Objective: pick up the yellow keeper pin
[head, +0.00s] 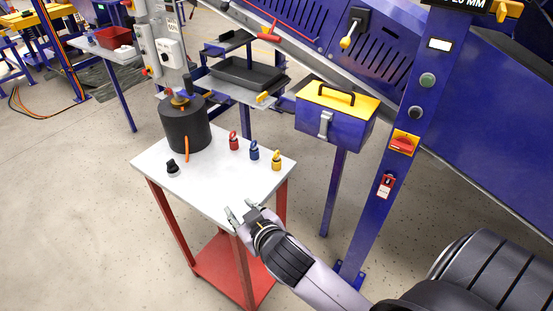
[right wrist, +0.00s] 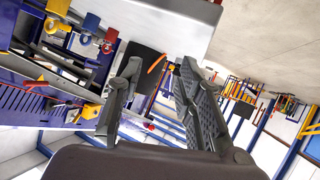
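The yellow keeper pin (head: 277,161) stands on the white-topped table (head: 212,190) near its right corner, with a ring at its top. Beside it to the left stand a blue pin (head: 254,151) and a red pin (head: 234,141). My right gripper (head: 243,214) is at the table's front corner, in front of the yellow pin and apart from it, with its fingers spread and empty. In the right wrist view its open fingers (right wrist: 158,78) frame the dark cylinder, and the yellow pin (right wrist: 57,8) is at the upper left. My left gripper is not in view.
A dark cylinder (head: 186,128) and a small black knob (head: 172,167) stand on the table's left part. A blue box with a yellow lid (head: 334,122) is on a post to the right.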

